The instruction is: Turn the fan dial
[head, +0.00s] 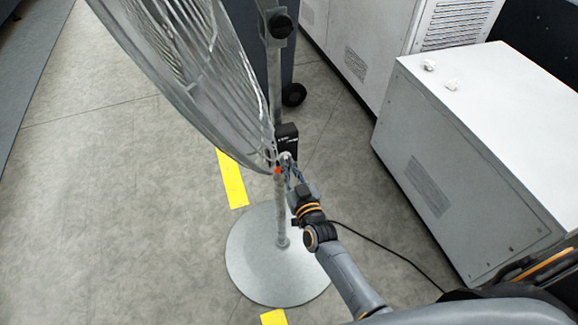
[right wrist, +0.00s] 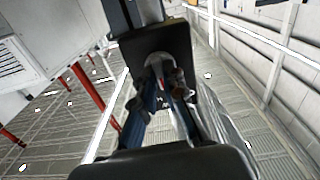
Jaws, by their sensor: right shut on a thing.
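A pedestal fan with a grey wire cage (head: 190,75) stands on a round grey base (head: 265,268). A black control box (head: 287,133) is mounted on its pole. The box also shows in the right wrist view (right wrist: 190,45), with a round grey dial (right wrist: 158,60) on its face. My right gripper (head: 285,163) reaches up to the box from the lower right. In the right wrist view its fingers (right wrist: 165,85) are shut on the dial, covering part of it. The dial's setting cannot be read. My left gripper is not in view.
A white cabinet (head: 430,165) stands to the right, with a taller vented one (head: 378,35) behind it. A black cable (head: 385,248) runs over the floor from the fan base. Yellow floor strips (head: 232,178) lie near the fan. Floor on the left is clear.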

